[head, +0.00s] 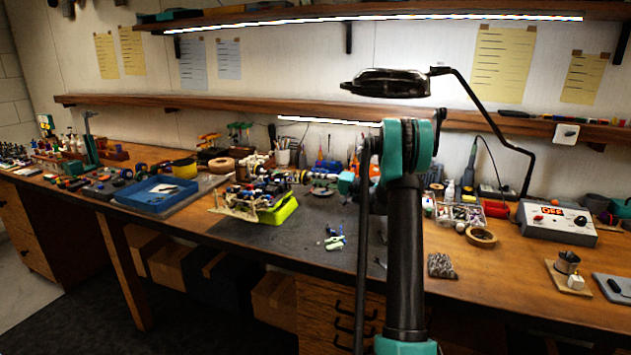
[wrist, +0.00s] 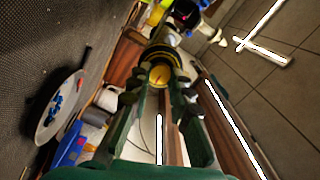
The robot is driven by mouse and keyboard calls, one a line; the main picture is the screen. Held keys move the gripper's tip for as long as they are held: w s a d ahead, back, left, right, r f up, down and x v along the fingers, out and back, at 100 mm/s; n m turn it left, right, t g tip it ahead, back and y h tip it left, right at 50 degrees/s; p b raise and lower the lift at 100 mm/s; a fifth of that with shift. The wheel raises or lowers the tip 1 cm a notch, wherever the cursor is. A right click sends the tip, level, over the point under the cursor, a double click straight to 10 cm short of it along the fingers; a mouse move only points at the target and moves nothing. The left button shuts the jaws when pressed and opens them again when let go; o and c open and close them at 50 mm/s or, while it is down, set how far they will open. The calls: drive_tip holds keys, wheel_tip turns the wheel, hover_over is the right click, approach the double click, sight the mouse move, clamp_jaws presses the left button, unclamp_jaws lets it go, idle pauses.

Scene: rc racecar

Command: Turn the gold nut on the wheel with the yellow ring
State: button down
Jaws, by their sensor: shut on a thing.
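The gold nut (wrist: 159,75) shows in the wrist view as a round gold face in the middle of a dark wheel (wrist: 165,56). A thin yellow ring (wrist: 172,67) shows around it. My gripper (wrist: 160,82) has its green fingers on both sides of the nut and is shut on it. The fingers hide the nut's sides. In the head view the racecar (head: 242,200) sits on a bright yellow-green stand (head: 281,211) on the dark mat. My arm reaches to its right side; the nut is too small to make out there.
A blue tray (head: 160,193) stands left of the car. Small tools (head: 334,243) lie on the mat (head: 300,238) to its front right. A lamp (head: 388,84) hangs above my arm.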

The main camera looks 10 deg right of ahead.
drive_tip(key=c, duration=1.4)
unclamp_jaws()
drive_tip(key=shift+o, duration=0.2)
drive_tip(key=shift+d, duration=0.15)
drive_tip(key=v, duration=1.1)
drive_tip(key=shift+s+d, duration=0.25)
drive_tip(key=shift+d, duration=0.1)
drive_tip(key=shift+s, duration=0.1)
